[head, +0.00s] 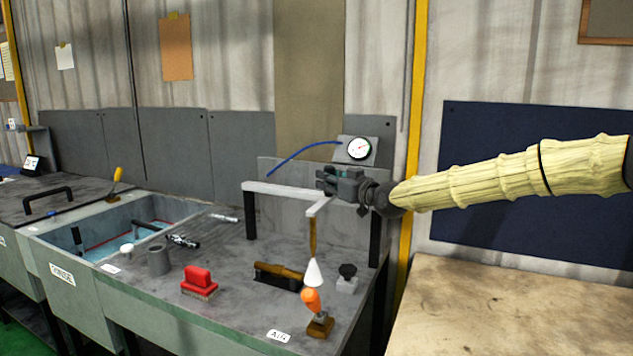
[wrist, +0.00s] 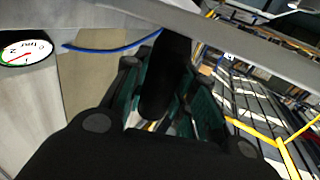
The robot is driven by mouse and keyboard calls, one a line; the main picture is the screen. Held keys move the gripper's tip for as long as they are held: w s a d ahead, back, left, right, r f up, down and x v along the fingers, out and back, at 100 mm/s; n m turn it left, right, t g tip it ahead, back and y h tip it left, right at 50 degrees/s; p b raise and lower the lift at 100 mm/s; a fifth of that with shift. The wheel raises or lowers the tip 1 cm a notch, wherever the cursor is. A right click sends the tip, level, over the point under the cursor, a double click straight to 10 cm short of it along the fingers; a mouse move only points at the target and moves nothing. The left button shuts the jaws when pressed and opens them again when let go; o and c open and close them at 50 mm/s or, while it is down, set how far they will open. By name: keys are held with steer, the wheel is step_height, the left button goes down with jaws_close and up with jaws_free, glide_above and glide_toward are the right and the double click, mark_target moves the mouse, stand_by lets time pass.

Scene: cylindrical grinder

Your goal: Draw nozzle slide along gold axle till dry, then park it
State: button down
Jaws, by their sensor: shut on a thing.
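The nozzle slide shows in the head view as a white arm (head: 320,207) at the pale rail (head: 280,189), with a brass tube and a white cone nozzle (head: 314,273) hanging below. My gripper (head: 336,182) is at the slide on the rail, shut on a dark round handle (wrist: 166,75) seen between its fingers in the wrist view. The gold axle (head: 283,270) lies in a black cradle on the bench, left of the nozzle tip. I cannot tell whether it is wet. The slide's joint with the rail is partly hidden by my gripper.
An orange-handled tool (head: 311,301) stands on a block in front of the nozzle. A black knob (head: 347,272) is right of it, and a red brush (head: 198,282) left of the axle. A rinse basin (head: 97,221) lies left. A gauge (head: 358,149) with blue hose is behind.

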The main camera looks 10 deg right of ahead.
steer(key=shift+s+d, duration=0.45)
steer(key=shift+d, duration=0.25)
steer(key=shift+s+d, duration=0.45)
steer(key=shift+d, duration=0.25)
steer(key=c, duration=1.1)
jaws_free()
steer(key=shift+v, duration=6)
